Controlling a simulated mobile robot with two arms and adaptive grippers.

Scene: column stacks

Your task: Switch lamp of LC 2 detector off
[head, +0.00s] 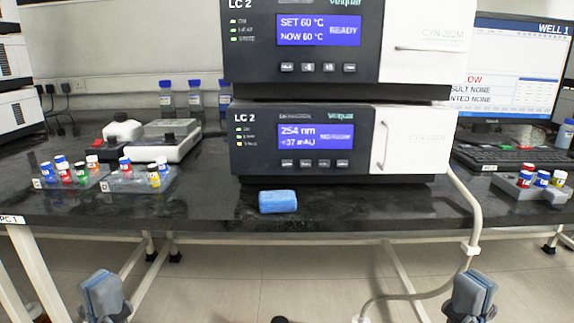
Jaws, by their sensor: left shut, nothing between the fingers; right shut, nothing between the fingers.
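The LC 2 detector (370,115) is the lower module of the stack on the bench. Its blue display (314,137) reads 254 nm and +37 mAU; the small word at its right is too blurred to read. A row of small dark buttons (314,163) lies under the display. Small indicator lights (239,135) at its left edge show green, the lowest looking yellowish. My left gripper (104,280) is shut and empty, low at the left in front of the bench. My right gripper (472,282) is shut and empty, low at the right, well apart from the detector.
The upper LC 2 module (420,60) shows SET 60, NOW 60 and READY. A blue sponge-like block (278,201) lies before the detector. Vial racks (140,181) stand left, another (528,186) right. A pale tube (474,215) hangs over the front edge. A monitor (515,70) stands right.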

